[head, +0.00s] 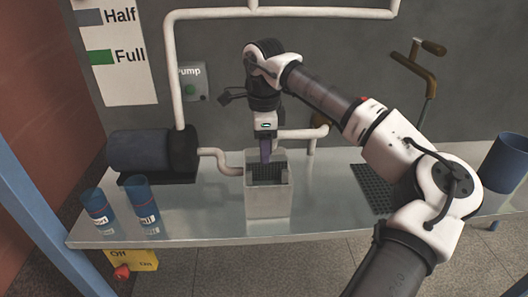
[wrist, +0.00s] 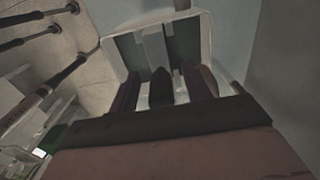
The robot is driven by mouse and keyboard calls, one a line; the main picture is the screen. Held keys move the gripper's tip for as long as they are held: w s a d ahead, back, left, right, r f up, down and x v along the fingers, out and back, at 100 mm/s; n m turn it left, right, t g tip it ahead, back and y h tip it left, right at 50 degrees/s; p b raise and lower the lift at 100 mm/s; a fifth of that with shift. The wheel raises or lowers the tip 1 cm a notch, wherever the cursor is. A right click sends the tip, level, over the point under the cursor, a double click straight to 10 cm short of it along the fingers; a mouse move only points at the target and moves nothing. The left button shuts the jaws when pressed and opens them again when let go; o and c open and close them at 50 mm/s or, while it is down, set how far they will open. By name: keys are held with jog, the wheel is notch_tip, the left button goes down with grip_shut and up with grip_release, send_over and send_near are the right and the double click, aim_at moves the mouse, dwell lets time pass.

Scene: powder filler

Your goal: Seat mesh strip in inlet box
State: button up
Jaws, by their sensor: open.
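The pale inlet box (head: 268,200) stands on the metal table in the middle of the head view, open at the top. A dark, grid-like piece (head: 268,173) shows inside its opening; I cannot tell how it sits there. My gripper (head: 265,157) points down just above the back of the opening. Its two fingers are apart in the wrist view (wrist: 163,88), with the box's pale rim (wrist: 105,47) beyond them. A dark pointed shape shows between the fingers; I cannot tell what it is. A dark perforated mesh piece (head: 371,188) lies on the table to the right, partly behind my arm.
A dark motor-like cylinder (head: 145,152) stands left, with a pale pipe (head: 222,160) running to the box. Two blue cups (head: 98,210) (head: 143,203) stand front left, and a blue container (head: 506,163) far right. A crank handle (head: 426,85) projects from the wall.

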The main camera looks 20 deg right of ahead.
notch_tip(320, 180, up, 12)
jog(key=shift+r+b, duration=0.1)
jog(key=shift+b, duration=0.3)
